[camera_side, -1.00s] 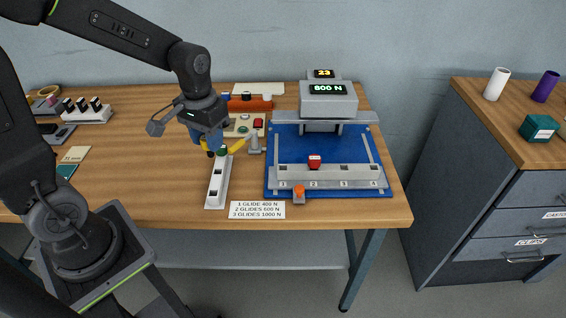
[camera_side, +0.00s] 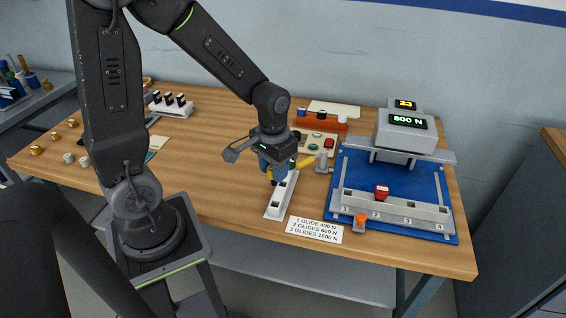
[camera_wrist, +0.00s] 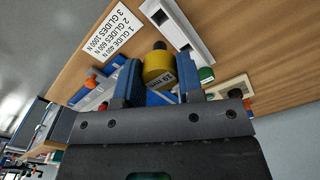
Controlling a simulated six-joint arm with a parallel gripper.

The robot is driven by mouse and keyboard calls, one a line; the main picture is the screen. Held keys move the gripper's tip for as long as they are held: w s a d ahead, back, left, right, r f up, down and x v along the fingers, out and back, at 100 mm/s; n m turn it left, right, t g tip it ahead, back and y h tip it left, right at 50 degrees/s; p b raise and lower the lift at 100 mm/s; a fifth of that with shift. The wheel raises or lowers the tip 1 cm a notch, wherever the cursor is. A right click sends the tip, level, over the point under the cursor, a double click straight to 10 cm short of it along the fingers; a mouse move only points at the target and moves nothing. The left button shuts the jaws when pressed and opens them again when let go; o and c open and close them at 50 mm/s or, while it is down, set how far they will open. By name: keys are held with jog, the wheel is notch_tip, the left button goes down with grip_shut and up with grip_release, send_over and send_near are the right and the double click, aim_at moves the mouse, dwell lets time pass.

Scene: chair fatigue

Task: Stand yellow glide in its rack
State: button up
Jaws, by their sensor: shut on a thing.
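My gripper (camera_wrist: 158,85) is shut on the yellow glide (camera_wrist: 158,68), a yellow cylinder with a dark tip and a printed label, held between the blue fingers. In the side view my gripper (camera_side: 273,172) is beside the far part of the white rack (camera_side: 274,211), and the glide is mostly hidden there. The rack (camera_wrist: 197,40) also shows in the wrist view, with two dark square openings in sight. A green glide (camera_wrist: 206,74) stands at its other end. The yellow glide appears apart from the rack, its dark tip beside it; its height cannot be told.
A blue fixture (camera_side: 430,180) holds a red piece (camera_side: 382,192) by a numbered beam. A printed sign (camera_side: 314,230) lies in front.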

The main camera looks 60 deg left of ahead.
aim_at(274, 185)
jog(key=shift+f, duration=2.85)
jog(key=shift+f, duration=2.05)
jog(key=o, duration=0.9)
jog(key=shift+o, duration=0.2)
notch_tip(274, 185, up, 14)
jog(key=shift+f, duration=0.1)
